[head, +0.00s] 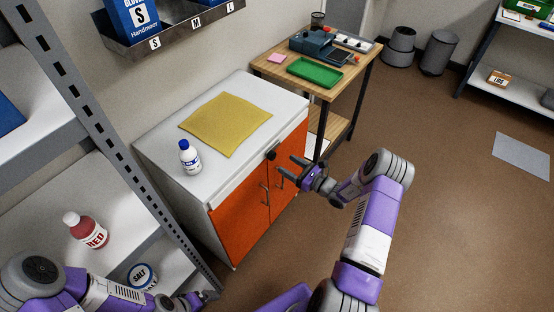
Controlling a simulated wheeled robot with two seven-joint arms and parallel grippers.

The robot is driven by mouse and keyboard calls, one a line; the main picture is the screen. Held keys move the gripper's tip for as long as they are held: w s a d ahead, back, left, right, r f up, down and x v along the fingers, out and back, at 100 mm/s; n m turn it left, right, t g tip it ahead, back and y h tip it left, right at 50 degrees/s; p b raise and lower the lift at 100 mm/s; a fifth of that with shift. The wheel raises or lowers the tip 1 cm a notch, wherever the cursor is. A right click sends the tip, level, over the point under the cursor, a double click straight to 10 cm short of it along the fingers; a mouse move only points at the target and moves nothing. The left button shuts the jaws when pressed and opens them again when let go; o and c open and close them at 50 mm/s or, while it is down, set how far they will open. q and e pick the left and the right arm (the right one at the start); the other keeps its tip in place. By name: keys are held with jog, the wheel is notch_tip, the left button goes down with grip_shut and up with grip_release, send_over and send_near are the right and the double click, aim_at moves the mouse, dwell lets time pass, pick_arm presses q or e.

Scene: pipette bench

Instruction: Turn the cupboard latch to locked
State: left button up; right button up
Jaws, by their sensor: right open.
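The cupboard (240,222) has orange double doors and a white top, and both doors look shut. A small dark latch (271,155) sits at the upper edge of the doors, near where they meet. Its exact setting is too small to tell. My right gripper (286,166) is open and empty, its fingers pointing at the cupboard front, just right of the latch. I cannot tell whether a fingertip touches it. My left gripper (197,299) is low at the bottom edge, by the shelf rack, and its fingers are unclear.
On the cupboard top lie a yellow cloth (226,123) and a blue-capped white bottle (189,157). Metal handles (265,194) stick out from the doors. A wooden bench (268,69) stands behind. A grey shelf rack (112,130) is at left. The brown floor (465,215) at right is mostly clear.

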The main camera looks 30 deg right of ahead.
aim_at(274, 157)
jog(key=b+x, duration=0.1)
jog(key=x, duration=0.5)
jog(key=shift+a, duration=0.15)
jog(key=shift+c, duration=0.3)
grip_shut()
